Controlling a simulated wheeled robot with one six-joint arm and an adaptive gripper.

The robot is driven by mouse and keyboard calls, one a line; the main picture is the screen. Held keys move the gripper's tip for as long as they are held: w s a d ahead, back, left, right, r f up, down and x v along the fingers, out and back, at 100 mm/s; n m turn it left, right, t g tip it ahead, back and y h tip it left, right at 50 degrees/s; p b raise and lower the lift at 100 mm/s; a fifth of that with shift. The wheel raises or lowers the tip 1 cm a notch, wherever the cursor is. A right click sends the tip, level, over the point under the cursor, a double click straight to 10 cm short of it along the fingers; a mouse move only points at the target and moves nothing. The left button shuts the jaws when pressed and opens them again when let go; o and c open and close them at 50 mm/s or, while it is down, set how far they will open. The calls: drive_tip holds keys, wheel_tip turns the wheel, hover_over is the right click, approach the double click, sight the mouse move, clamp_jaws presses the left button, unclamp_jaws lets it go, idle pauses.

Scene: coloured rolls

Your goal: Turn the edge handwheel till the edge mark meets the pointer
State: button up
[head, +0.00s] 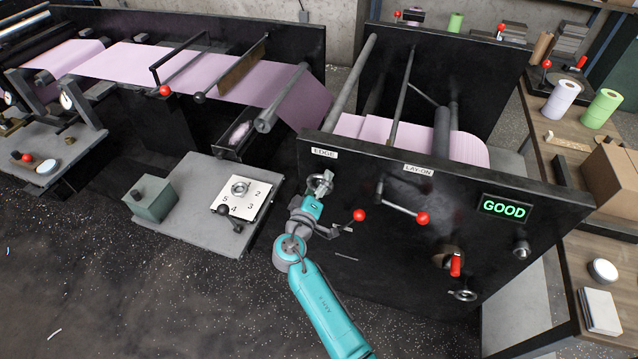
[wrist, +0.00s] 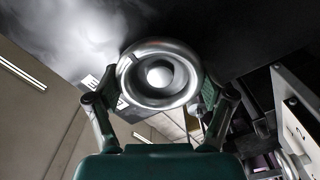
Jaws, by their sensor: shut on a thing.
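The edge handwheel (head: 321,181) is a small metallic wheel on the dark machine panel, just below the EDGE label (head: 324,153). My gripper (head: 316,191) is at this wheel, reached by my teal arm from below. In the wrist view the handwheel (wrist: 158,74) is a shiny round rim with a bright hub, seen face-on. The fingers of my gripper (wrist: 158,88) are shut on its rim, one at the left and one at the right. I cannot make out the edge mark or the pointer in either view.
Right of the wheel are a red-knobbed LAY-ON lever (head: 400,208) and a green GOOD display (head: 504,208). Another handwheel (head: 463,295) is lower right. A pink web (head: 215,78) runs across the machine. A grey plinth (head: 190,235) with a numbered dial stands left.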

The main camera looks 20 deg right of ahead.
idle(0.4)
drive_tip(key=o, duration=1)
drive_tip(key=shift+o, duration=0.2)
drive_tip(key=v, duration=1.2)
